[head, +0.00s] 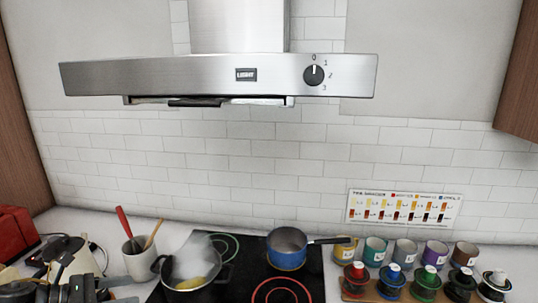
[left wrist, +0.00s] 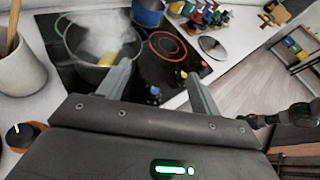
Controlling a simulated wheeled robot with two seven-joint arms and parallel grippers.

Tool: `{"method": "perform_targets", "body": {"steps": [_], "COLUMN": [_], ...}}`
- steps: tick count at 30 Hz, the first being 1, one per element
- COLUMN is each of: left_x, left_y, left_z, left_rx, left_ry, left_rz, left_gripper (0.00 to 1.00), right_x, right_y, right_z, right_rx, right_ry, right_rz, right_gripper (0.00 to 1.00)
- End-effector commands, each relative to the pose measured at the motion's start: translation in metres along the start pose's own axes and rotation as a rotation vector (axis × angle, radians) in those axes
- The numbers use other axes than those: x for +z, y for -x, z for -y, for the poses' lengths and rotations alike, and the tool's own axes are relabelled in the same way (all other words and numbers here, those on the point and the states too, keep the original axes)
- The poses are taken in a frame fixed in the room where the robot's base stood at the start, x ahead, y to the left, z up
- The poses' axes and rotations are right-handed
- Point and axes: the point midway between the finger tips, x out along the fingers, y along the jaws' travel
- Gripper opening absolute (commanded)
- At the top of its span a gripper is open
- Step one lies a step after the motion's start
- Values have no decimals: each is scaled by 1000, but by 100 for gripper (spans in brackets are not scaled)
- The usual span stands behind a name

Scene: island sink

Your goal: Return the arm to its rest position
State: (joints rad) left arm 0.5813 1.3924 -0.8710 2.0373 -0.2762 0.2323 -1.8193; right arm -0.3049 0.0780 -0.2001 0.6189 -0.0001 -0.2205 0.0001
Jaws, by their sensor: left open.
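My left gripper (head: 122,290) is at the bottom left of the head view, in front of the white utensil cup. In the left wrist view its two grey fingers (left wrist: 160,80) are spread apart with nothing between them. They point toward the cooktop, with the steaming pot (left wrist: 88,45) beyond. A dark jointed part (left wrist: 285,116), possibly of my right arm, shows at the right edge of the left wrist view. I cannot make out a right gripper on it.
The black cooktop (head: 241,268) has a glowing red ring and holds the steaming pot (head: 192,272) and a blue saucepan (head: 287,252). The range hood (head: 215,77) hangs above.

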Motion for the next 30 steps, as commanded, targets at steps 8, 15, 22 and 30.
{"method": "perform_targets", "body": {"steps": [8, 15, 22, 30], "left_x": [-18, -44, -118, -215], "left_y": [-53, -105, -109, -58], "left_z": [26, 62, 102, 158], "left_rx": [54, 161, 469, 940], "left_ry": [324, 882, 1900, 2707], "left_rz": [63, 178, 423, 742], "left_gripper": [65, 65, 65, 65], "right_x": [-14, -7, -2, -3], "right_y": [-1, 0, 0, 0], "right_z": [-2, -1, -1, -3], "right_rx": [3, 1, 1, 3], "right_ry": [0, 0, 0, 1], "right_rz": [-19, -10, -3, -4], "right_gripper": [36, 36, 36, 36]}}
